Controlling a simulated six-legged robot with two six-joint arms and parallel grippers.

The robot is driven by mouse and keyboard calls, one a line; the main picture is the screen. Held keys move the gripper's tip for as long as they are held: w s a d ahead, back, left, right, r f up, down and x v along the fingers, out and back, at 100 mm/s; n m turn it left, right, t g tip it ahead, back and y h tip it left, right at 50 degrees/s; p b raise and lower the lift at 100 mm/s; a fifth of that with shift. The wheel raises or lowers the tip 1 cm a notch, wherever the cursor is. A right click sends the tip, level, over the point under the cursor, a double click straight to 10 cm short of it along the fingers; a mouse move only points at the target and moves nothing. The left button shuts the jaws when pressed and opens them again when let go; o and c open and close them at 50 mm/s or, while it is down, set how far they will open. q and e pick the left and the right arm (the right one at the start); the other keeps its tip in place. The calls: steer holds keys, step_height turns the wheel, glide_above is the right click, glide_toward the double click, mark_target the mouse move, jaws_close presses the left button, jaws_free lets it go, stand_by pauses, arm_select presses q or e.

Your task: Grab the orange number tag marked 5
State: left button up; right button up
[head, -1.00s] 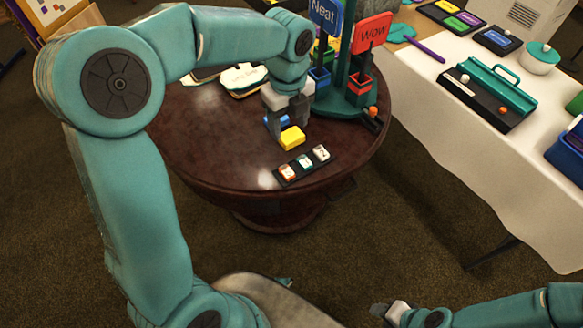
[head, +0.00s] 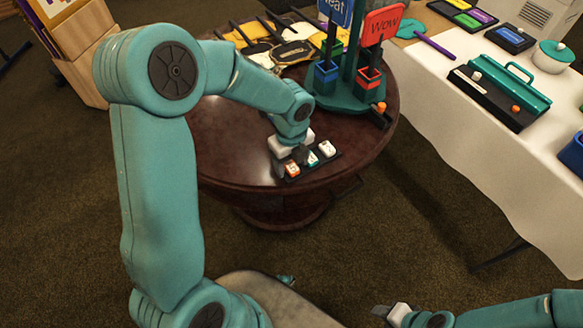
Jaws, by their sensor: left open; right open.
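The orange number tag (head: 292,170) sits at the left end of a small black holder (head: 323,164) near the front edge of the round dark table. Its figure is too small to read surely. A teal tag (head: 312,159) and a white tag (head: 327,149) stand to its right in the same holder. My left gripper (head: 297,158) is open, just behind and above the orange tag. Its fingers are partly hidden, and I cannot tell whether they touch it. My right gripper (head: 384,311) is open and empty at the bottom, far from the table.
A teal stand (head: 352,98) with sign cards and small cups rises at the back right of the round table (head: 235,135). Paddle-like signs (head: 293,53) lie at the back. A white-covered table (head: 450,130) with a teal-handled box (head: 500,95) stands to the right.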

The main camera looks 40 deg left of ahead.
arm_select(q)
steer(key=shift+f, duration=0.2)
steer(key=shift+r, duration=0.1)
steer(key=c, duration=1.1)
